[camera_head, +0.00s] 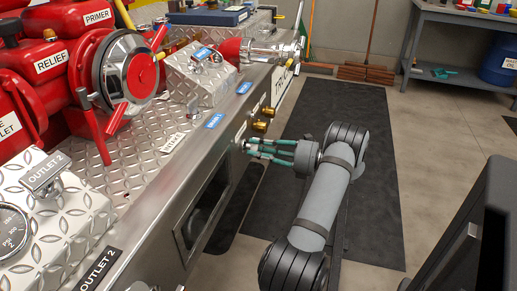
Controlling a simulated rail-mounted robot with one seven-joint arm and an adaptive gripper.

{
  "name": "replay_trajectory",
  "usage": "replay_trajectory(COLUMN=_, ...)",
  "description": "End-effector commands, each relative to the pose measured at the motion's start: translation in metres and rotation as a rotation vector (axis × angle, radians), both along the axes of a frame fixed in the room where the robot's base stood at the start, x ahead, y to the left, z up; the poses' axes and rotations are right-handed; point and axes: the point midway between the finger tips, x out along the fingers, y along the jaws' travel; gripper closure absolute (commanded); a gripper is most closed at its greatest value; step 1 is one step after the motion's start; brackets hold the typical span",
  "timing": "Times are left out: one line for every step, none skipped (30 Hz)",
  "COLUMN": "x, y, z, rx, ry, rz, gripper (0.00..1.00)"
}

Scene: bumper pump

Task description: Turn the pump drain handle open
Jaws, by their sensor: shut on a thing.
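My gripper (252,148) reaches in from the right to the side face of the metal bumper (185,188). Its green fingers are closed around a small handle (244,145) on that face, which I take to be the pump drain handle. The fingers hide most of the handle, so its turn angle cannot be told. Its label cannot be read from here.
Two brass fittings (260,126) stick out of the same face just beyond my gripper. A rectangular opening (203,205) is below and nearer. Red pump parts (35,65) stand on the bumper top at left. A dark mat (345,110) covers clear floor at right.

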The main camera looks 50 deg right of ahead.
Motion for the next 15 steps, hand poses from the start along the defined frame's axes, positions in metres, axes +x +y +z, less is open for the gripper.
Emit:
replay_trajectory(x=-0.0004, y=0.0009, z=0.0004, rx=0.0, ry=0.0, rz=0.003, gripper=1.0)
replay_trajectory(x=-0.0004, y=0.0009, z=0.0005, rx=-0.002, ry=0.0, rz=0.003, gripper=1.0)
replay_trajectory(x=-0.0004, y=0.001, z=0.0004, rx=-0.007, ry=-0.002, rz=0.003, gripper=1.0)
replay_trajectory(x=-0.0003, y=0.0011, z=0.0005, rx=-0.012, ry=-0.003, rz=0.003, gripper=1.0)
replay_trajectory(x=-0.0003, y=0.0012, z=0.0005, rx=-0.017, ry=-0.006, rz=0.004, gripper=1.0)
replay_trajectory(x=-0.0002, y=0.0013, z=0.0005, rx=-0.028, ry=-0.01, rz=0.004, gripper=1.0)
replay_trajectory(x=-0.0002, y=0.0014, z=0.0005, rx=-0.038, ry=-0.013, rz=0.004, gripper=1.0)
replay_trajectory(x=-0.0001, y=0.0015, z=0.0005, rx=-0.049, ry=-0.017, rz=0.004, gripper=1.0)
replay_trajectory(x=-0.0002, y=0.0016, z=0.0005, rx=-0.067, ry=-0.024, rz=0.004, gripper=1.0)
replay_trajectory(x=-0.0002, y=0.0018, z=0.0004, rx=-0.082, ry=-0.029, rz=0.004, gripper=1.0)
replay_trajectory(x=-0.0003, y=0.0018, z=0.0004, rx=-0.099, ry=-0.036, rz=0.005, gripper=1.0)
replay_trajectory(x=-0.0007, y=0.0017, z=0.0004, rx=-0.123, ry=-0.044, rz=0.005, gripper=1.0)
replay_trajectory(x=-0.0008, y=0.0016, z=0.0004, rx=-0.144, ry=-0.051, rz=0.004, gripper=1.0)
replay_trajectory(x=-0.0006, y=0.0018, z=0.0003, rx=-0.165, ry=-0.059, rz=0.004, gripper=1.0)
replay_trajectory(x=-0.0004, y=0.002, z=0.0001, rx=-0.194, ry=-0.07, rz=0.005, gripper=1.0)
